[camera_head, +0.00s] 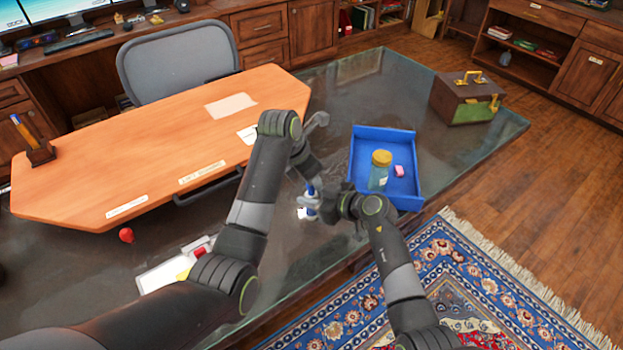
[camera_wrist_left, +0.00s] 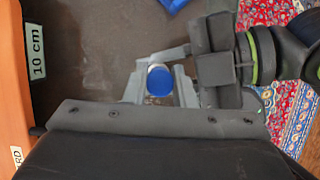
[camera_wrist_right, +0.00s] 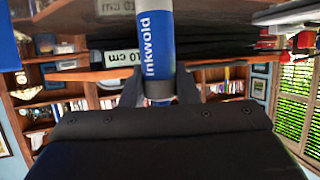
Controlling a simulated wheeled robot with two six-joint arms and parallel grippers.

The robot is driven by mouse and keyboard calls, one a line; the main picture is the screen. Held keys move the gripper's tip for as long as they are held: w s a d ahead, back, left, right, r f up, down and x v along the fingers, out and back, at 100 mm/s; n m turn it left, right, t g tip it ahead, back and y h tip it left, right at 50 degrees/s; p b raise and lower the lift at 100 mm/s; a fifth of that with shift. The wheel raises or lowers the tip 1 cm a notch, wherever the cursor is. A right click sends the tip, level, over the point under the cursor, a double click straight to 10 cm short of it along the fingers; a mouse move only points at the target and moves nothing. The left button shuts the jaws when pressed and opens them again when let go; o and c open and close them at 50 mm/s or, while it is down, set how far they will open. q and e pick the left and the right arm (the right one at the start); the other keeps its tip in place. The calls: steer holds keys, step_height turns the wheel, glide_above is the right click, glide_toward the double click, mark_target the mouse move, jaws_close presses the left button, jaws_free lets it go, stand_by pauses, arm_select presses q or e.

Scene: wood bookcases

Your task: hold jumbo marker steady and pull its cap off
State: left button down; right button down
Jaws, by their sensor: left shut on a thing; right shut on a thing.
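The jumbo marker (camera_head: 309,188) stands roughly upright between my two grippers over the dark glass table; whether its foot touches the table I cannot tell. My left gripper (camera_head: 312,181) is at its upper end; in the left wrist view the round blue top (camera_wrist_left: 159,80) sits between the fingers. My right gripper (camera_head: 316,203) comes in from the right and is shut on the marker. In the right wrist view the blue, lettered barrel (camera_wrist_right: 156,45) runs into the fingers at a grey band. The join between cap and barrel is largely hidden by the grippers.
A blue tray (camera_head: 358,180) with a lidded jar (camera_head: 379,172) and a pink block (camera_head: 399,171) stands just right of my grippers. An orange desktop (camera_head: 150,150) lies left. A red ball (camera_head: 126,235) and a white tray (camera_head: 160,278) are nearer; a chest (camera_head: 467,97) stands far right.

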arm_select(q)
steer(key=shift+r, duration=0.2)
steer(key=shift+r, duration=1.9)
arm_select(e)
steer(key=c, duration=1)
jaws_free()
steer(key=shift+c, duration=0.2)
steer(key=shift+s+d, duration=0.1)
arm_select(q)
steer(key=shift+r+p, duration=0.65)
arm_select(e)
steer(key=v, duration=1.2)
